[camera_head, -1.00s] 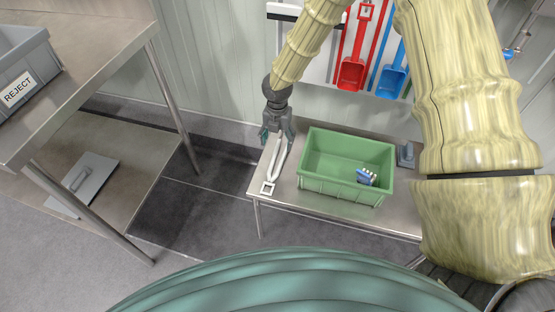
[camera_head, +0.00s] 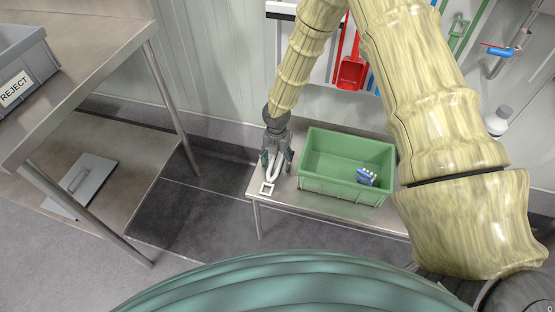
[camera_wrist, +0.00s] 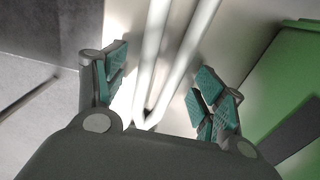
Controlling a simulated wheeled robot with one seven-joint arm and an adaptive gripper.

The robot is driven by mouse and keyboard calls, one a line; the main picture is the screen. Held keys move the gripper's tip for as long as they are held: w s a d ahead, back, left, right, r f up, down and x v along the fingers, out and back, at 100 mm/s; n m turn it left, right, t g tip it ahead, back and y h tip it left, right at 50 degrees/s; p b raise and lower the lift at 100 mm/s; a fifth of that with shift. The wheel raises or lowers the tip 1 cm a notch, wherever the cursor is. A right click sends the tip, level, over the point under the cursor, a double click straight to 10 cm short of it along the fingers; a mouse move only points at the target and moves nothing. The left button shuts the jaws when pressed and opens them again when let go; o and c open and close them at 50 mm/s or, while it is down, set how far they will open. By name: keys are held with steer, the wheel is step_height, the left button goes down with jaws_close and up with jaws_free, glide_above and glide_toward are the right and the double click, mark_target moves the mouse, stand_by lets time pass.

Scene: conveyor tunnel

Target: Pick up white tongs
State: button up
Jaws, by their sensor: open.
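The white tongs (camera_head: 268,188) lie on the low steel table (camera_head: 325,204), to the left of the green bin. In the wrist view the two white arms of the tongs (camera_wrist: 150,65) run between my gripper's teal finger pads and meet near the palm. My gripper (camera_head: 276,164) is open, pointing down over the tongs, with one finger on each side. In the wrist view my gripper (camera_wrist: 160,90) shows gaps between both pads and the tongs. The upper part of the tongs is hidden by my gripper in the head view.
The green bin (camera_head: 345,192) stands close to the right of my gripper, with a blue and white item (camera_head: 366,177) inside. A steel workbench (camera_head: 95,85) with a grey REJECT bin (camera_head: 22,78) stands at left. A red scoop (camera_head: 351,72) hangs on the wall behind.

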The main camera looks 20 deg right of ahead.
steer(key=c, duration=1.1)
steer(key=shift+c, duration=0.2)
steer(key=shift+r, duration=0.1)
steer(key=shift+r, duration=0.45)
step_height(320, 180, up, 3)
steer(key=shift+f, duration=0.1)
steer(key=s+a+r, duration=0.1)
steer(key=s+a, duration=0.7)
steer(key=s, duration=0.5)
steer(key=shift+s+a, duration=0.25)
steer(key=shift+a, duration=0.1)
steer(key=shift+r, duration=0.1)
